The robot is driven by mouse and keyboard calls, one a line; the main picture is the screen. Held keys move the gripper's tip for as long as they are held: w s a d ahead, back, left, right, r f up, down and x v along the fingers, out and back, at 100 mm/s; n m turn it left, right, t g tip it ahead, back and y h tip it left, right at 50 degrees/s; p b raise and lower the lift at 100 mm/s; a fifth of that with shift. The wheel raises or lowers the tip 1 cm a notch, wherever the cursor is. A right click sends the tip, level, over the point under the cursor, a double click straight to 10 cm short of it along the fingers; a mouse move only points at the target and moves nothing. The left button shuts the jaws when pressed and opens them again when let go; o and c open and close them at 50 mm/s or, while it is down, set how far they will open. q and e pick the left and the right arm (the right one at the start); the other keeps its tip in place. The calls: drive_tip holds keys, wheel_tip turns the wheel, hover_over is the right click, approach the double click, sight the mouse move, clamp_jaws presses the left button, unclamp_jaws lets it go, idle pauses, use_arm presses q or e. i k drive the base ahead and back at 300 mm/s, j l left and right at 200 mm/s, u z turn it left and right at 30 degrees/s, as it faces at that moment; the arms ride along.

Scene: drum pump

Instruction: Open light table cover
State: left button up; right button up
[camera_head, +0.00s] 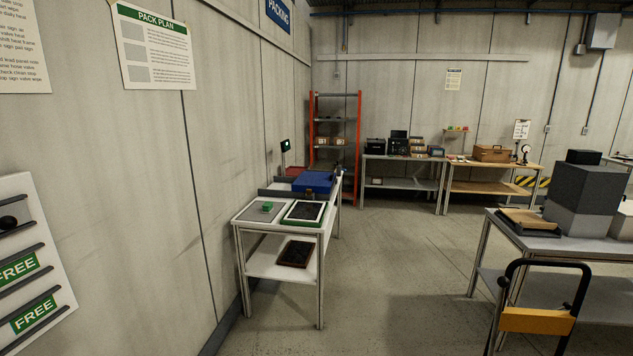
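A flat dark panel with a pale frame and green edge (303,212) lies on the right part of a white workbench (246,225) by the left wall. It may be the light table with its cover down, but it is too small to tell. Beside it on the left is a flat grey plate (252,212) with a small green block on it. A blue box (313,182) stands behind them. No handle or hinge can be made out. Neither of my grippers is in view.
A dark framed panel (295,253) lies on the bench's lower shelf. A table (545,243) with grey boxes stands at the right, with a black-handled cart (538,320) in front. An orange-framed rack (359,150) stands at the back. The floor (390,270) between is clear.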

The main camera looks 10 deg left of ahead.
sight(322, 183)
drive_tip(key=i+z, duration=0.15)
drive_tip(key=i, duration=0.85)
drive_tip(key=i+j+z, duration=0.1)
drive_tip(key=i, duration=0.9)
drive_tip(key=i+z, duration=0.3)
drive_tip(key=i, duration=0.5)
drive_tip(key=i+j+z, duration=0.1)
drive_tip(key=i+z, duration=0.2)
drive_tip(key=i, duration=0.5)
drive_tip(key=i+u, duration=0.15)
drive_tip(key=i, duration=0.2)
drive_tip(key=i+l+u, duration=0.15)
drive_tip(key=i, duration=0.25)
drive_tip(key=i+u, duration=0.4)
drive_tip(key=i+l+u, duration=0.15)
drive_tip(key=u, duration=0.25)
drive_tip(key=i+l+u, duration=0.25)
drive_tip(key=u, duration=0.15)
drive_tip(key=i+l+u, duration=0.25)
drive_tip(key=u, duration=0.15)
